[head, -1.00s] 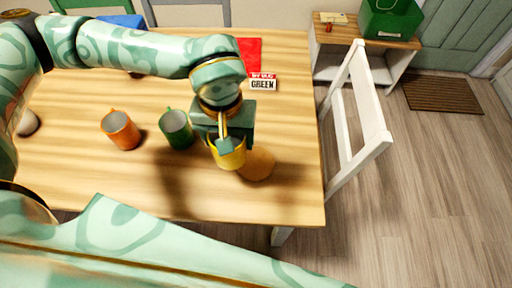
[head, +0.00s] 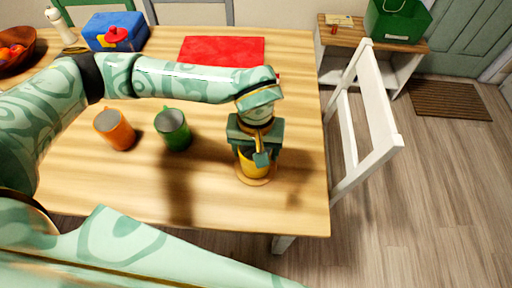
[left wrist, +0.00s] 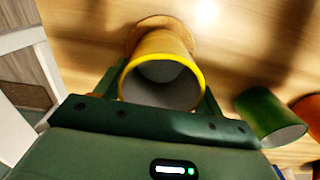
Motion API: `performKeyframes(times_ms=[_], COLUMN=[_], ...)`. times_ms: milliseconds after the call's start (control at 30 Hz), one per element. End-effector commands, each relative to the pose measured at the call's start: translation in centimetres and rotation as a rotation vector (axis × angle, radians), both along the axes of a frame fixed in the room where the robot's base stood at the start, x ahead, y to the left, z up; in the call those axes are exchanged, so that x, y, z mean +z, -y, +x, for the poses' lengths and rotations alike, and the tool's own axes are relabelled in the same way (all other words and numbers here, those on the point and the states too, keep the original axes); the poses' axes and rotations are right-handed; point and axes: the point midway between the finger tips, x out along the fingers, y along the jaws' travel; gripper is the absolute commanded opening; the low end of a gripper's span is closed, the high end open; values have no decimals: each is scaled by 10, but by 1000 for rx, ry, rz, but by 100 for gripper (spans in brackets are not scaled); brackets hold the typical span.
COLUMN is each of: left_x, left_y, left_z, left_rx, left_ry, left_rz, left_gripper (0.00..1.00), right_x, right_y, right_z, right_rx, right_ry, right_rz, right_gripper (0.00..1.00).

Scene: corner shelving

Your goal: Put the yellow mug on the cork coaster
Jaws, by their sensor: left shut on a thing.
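The yellow mug (head: 246,169) is upright at the right part of the wooden table, over the round cork coaster (head: 258,181). My left gripper (head: 256,158) is shut on the mug from above. In the left wrist view the mug (left wrist: 163,48) has its open rim facing the camera, between the fingers of the gripper (left wrist: 162,88). The coaster (left wrist: 190,36) shows just behind the mug's base there. I cannot tell whether the base touches the coaster. My right gripper is not in view.
A green mug (head: 173,130) and an orange mug (head: 115,130) stand left of the gripper. A red mat (head: 222,51), a blue box (head: 115,30) and a fruit bowl (head: 14,50) lie farther back. A white chair (head: 370,120) stands off the table's right edge.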

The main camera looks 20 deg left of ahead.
Motion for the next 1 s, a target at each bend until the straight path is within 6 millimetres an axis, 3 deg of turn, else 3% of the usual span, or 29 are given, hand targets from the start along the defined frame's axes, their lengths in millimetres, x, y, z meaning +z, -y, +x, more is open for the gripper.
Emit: performKeyframes(times_ms=[100,133,200,567,1000], left_x=[-2,-3,-2,6,101], left_y=[0,0,0,0,0], left_z=[0,0,0,0,0], left_rx=[0,0,0,0,0], left_ry=[0,0,0,2,5], left_rz=[0,1,1,0,0], left_gripper=[36,74,91,91,91], right_x=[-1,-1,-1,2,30], right_y=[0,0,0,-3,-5], right_z=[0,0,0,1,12], right_rx=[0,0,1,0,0], right_ry=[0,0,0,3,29], right_rz=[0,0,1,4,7], right_gripper=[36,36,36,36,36])
